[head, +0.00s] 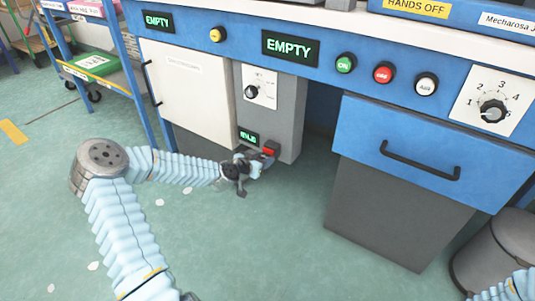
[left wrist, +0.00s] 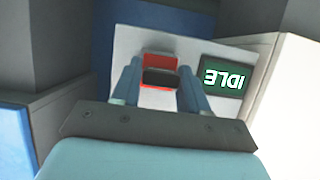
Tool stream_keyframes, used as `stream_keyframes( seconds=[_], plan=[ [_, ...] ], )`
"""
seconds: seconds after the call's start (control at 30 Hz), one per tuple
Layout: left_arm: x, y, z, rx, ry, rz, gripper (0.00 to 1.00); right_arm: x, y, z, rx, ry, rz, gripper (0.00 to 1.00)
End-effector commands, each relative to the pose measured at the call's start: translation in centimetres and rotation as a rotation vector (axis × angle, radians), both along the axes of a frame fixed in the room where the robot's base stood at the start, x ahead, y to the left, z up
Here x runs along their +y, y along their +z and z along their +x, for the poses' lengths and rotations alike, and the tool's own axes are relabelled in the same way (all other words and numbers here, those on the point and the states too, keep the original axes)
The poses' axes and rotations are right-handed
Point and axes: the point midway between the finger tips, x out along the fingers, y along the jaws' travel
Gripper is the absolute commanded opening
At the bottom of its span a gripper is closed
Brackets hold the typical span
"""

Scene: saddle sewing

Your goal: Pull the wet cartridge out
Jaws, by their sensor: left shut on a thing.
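The wet cartridge (left wrist: 160,77) shows in the left wrist view as a dark block with red around it, at a pale panel on the grey unit. In the head view its red part (head: 271,148) is low on the front of the grey cabinet unit (head: 286,105). My left gripper (head: 260,162) is at it, with one finger on each side, shut on the cartridge. The fingers (left wrist: 160,82) also show in the left wrist view. How deep the cartridge sits is hidden. My right arm enters at the lower right; its gripper is out of view.
A small screen (left wrist: 222,79) beside the cartridge reads IDLE. Above it is a dial (head: 252,91). A white cabinet door (head: 187,95) stands to the left, and a blue drawer (head: 405,150) to the right. The green floor (head: 250,250) in front is clear.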

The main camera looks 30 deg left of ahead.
Motion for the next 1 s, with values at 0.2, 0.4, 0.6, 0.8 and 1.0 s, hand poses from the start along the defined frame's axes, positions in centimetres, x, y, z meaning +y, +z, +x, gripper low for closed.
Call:
stream_keyframes(
  seconds=[0.2,0.4,0.6,0.8,1.0],
  plan=[
    [0.1,0.0,-0.8,0.002,0.0,0.0,0.07,0.0,0.0,0.0,0.0,0.0,0.0,0.43],
    [0.1,0.0,-1.5,0.001,0.0,0.001,0.07,0.0,0.0,0.0,0.0,0.0,0.0,0.43],
    [0.2,0.0,-2.2,0.001,0.001,0.0,0.07,0.0,0.0,0.0,0.0,0.0,0.0,0.43],
    [0.2,0.0,-2.9,0.0,0.0,0.0,0.07,0.0,0.0,0.0,0.0,0.0,0.0,0.43],
    [0.3,0.0,-3.5,0.0,0.0,0.001,0.07,0.0,0.1,0.0,0.0,0.0,0.0,0.43]
  ],
)
